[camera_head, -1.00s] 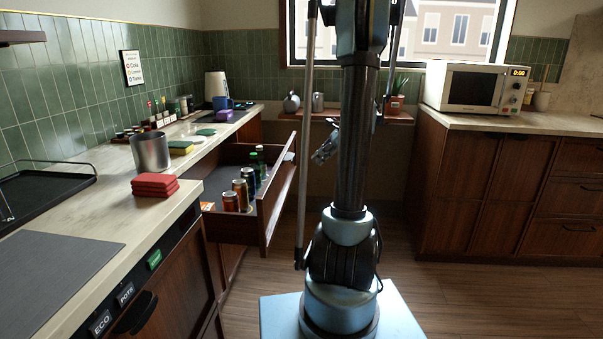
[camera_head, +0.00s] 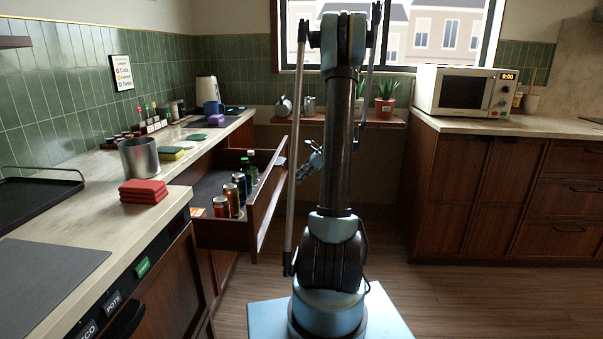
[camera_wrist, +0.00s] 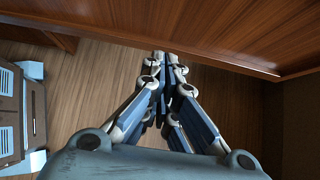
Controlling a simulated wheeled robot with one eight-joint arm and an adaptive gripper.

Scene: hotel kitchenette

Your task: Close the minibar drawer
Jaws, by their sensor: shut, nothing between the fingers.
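The minibar drawer (camera_head: 268,208) is pulled out from under the left counter. It holds several cans and green bottles (camera_head: 246,172). My gripper (camera_head: 311,164) is to the right of the drawer's front panel in the head view, partly hidden behind my arm. In the wrist view my gripper (camera_wrist: 169,62) is shut and empty, its fingertips close to the wooden drawer front (camera_wrist: 205,32). I cannot tell whether they touch it.
Red folded cloths (camera_head: 143,190) and a metal pot (camera_head: 140,157) stand on the left counter (camera_head: 95,220). A microwave (camera_head: 466,92) sits on the right counter. The wooden floor (camera_head: 475,295) between the counters is clear.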

